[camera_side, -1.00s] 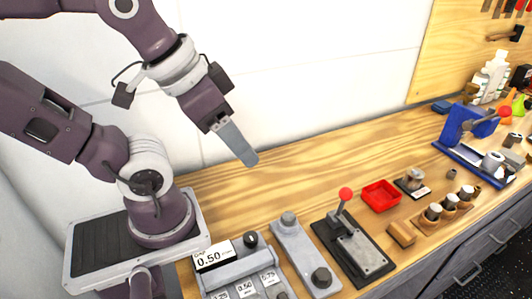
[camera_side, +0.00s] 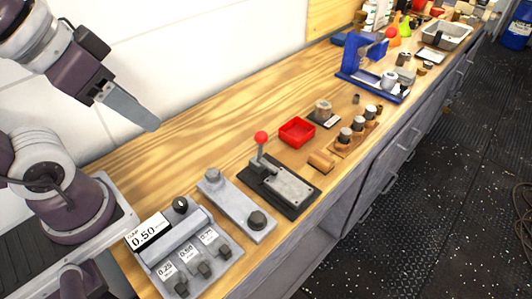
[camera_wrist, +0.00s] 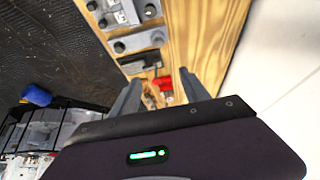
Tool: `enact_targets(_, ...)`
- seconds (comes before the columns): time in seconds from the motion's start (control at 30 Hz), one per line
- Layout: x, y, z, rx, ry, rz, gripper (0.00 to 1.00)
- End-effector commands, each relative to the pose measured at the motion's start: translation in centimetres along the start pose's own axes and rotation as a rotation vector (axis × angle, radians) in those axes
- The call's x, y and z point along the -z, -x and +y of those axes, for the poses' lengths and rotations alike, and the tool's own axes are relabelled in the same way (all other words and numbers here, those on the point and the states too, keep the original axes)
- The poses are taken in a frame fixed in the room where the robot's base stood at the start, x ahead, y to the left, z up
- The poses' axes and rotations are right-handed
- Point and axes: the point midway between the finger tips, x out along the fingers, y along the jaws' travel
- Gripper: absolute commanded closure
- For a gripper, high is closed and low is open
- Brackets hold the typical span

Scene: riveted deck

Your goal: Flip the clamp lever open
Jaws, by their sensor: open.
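The clamp (camera_side: 285,184) is a grey metal block on a black base plate, on the wooden bench. Its lever (camera_side: 260,152) stands about upright at the plate's back left end, topped by a red ball. My gripper (camera_side: 155,126) is in the air left of the lever and above it, apart from it. Only one finger shows clearly there. In the wrist view both fingers of my gripper (camera_wrist: 160,90) are spread with nothing held. The clamp also shows in that view (camera_wrist: 140,63), beyond the fingertips; its lever is too small to make out surely.
A grey plate with two knobs (camera_side: 236,207) and a panel with a 0.50 display (camera_side: 186,250) stand left of the clamp. A red tray (camera_side: 297,131), a wooden block (camera_side: 321,161) and a blue fixture (camera_side: 372,67) lie to its right. The bench behind the clamp is clear.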

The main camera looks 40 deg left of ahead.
Motion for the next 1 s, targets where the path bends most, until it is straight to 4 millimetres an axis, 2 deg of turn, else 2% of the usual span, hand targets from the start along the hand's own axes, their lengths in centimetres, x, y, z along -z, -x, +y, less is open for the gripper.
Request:
enact_targets(0.03,0.0,0.0,0.0,0.000,0.000,0.000,0.52)
enact_targets(0.17,1.3,0.2,0.2,-0.003,-0.011,-0.032,0.78)
enact_targets(0.27,4.3,0.0,0.9,-0.003,-0.035,-0.107,0.97)
enact_targets(0.3,5.9,-0.3,1.5,0.002,-0.047,-0.145,1.00)
enact_targets(0.37,8.2,-1.2,2.5,0.016,-0.068,-0.202,1.00)
enact_targets(0.5,12.6,-4.8,6.1,0.075,-0.115,-0.316,1.00)
enact_targets(0.6,14.5,-7.9,9.0,0.131,-0.146,-0.375,1.00)
enact_targets(0.7,15.4,-10.7,11.5,0.182,-0.170,-0.411,1.00)
enact_targets(0.8,15.6,-12.6,13.2,0.217,-0.184,-0.429,1.00)
enact_targets(1.0,15.7,-13.6,14.1,0.240,-0.190,-0.436,1.00)
